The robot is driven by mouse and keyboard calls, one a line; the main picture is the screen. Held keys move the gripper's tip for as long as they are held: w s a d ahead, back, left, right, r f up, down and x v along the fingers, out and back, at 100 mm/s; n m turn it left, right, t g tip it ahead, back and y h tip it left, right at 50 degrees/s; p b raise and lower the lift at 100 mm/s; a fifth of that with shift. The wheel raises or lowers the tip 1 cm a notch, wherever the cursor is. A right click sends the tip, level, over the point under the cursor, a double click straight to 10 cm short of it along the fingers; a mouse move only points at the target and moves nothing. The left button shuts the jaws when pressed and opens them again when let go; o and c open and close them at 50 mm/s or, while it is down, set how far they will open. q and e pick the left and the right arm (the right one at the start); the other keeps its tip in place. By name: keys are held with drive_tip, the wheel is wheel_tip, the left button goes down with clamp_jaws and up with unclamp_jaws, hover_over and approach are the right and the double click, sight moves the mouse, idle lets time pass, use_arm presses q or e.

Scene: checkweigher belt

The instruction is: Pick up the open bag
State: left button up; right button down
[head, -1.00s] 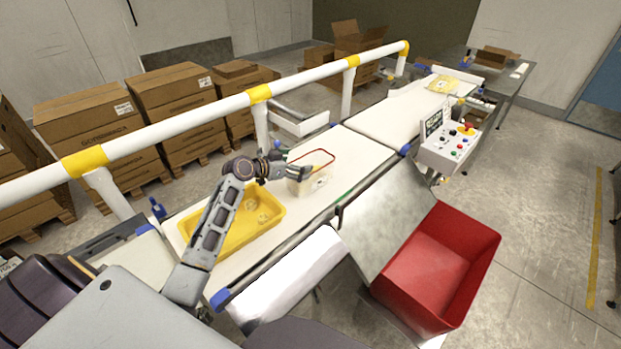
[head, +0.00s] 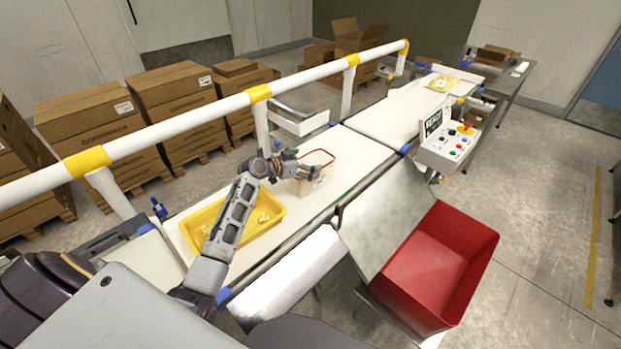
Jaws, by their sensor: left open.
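The open bag (head: 318,184) is a pale, see-through bag with a red rim around its mouth. It stands upright on the white belt, right of the yellow tray. My left gripper (head: 297,167) is open at the bag's left side, with its fingers pointing right toward the bag. I cannot tell whether a finger touches it, and the gripper hides part of the bag's left side. My right gripper is not in view.
A yellow tray (head: 272,228) with pale pieces sits on the belt, partly behind my left arm. A white rail with yellow bands (head: 205,115) runs behind the belt. A red bin (head: 465,225) and a control box (head: 436,155) stand to the right.

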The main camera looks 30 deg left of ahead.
use_arm(q)
drive_tip(key=c, duration=1.3)
drive_tip(key=shift+r, duration=0.1)
drive_tip(key=shift+c, duration=0.2)
wheel_tip(320, 180, up, 10)
drive_tip(key=shift+b, duration=0.4)
